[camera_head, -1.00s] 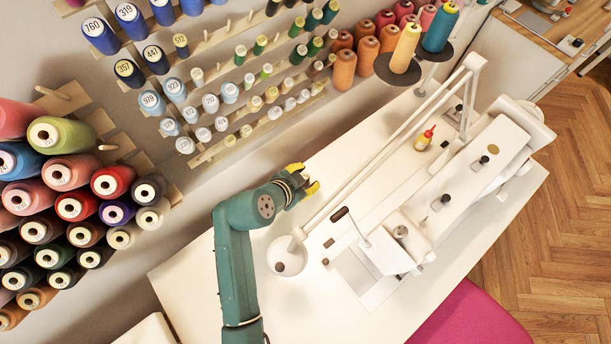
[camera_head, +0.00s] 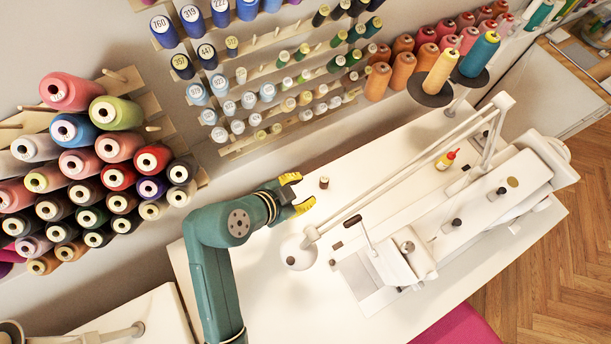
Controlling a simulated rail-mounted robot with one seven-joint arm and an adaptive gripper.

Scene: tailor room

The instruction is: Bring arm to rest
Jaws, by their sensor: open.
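My gripper (camera_head: 297,193) has yellow fingertips and is on the end of my green arm, over the white sewing table (camera_head: 270,290). Its fingers are spread apart and nothing is between them. A small spool (camera_head: 324,183) stands upright on the table just to the right of the fingertips, apart from them. My arm is bent, reaching up from the bottom of the view and turning right at the wrist.
A white sewing machine (camera_head: 480,210) with a thread stand arm (camera_head: 400,185) fills the table's right side. Spool racks (camera_head: 270,90) line the wall. A wooden floor (camera_head: 560,270) lies at the right.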

